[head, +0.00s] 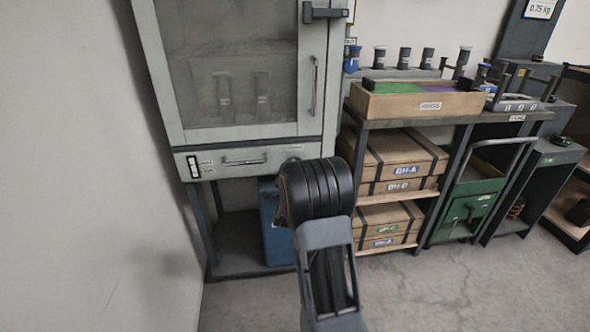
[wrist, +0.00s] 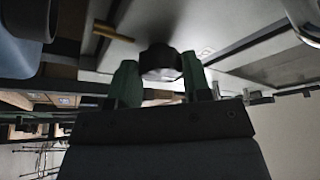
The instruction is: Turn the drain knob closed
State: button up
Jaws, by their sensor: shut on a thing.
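The drain knob (wrist: 161,60) is a dark round knob with a paler end face, seen in the wrist view under a grey surface. My gripper (wrist: 160,78) has two green fingers, one on each side of the knob, and is shut on it. The knob's turn angle cannot be read. In the head view my black and grey arm reaches toward the underside of the grey cabinet (head: 170,150). It hides the gripper and the knob there.
A blue container (head: 272,222) stands under the cabinet, partly behind my arm; blue also shows at the wrist view's left edge. A short brass-coloured rod (wrist: 112,33) is near the knob. A shelf with wooden boxes (head: 405,160) stands right. Floor (head: 450,285) in front is clear.

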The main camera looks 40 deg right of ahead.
jog(key=o, duration=0.9)
jog(key=p+v, duration=0.2)
jog(key=v, duration=1.1)
jog(key=shift+s+a+f, duration=0.2)
jog(key=shift+a, duration=0.1)
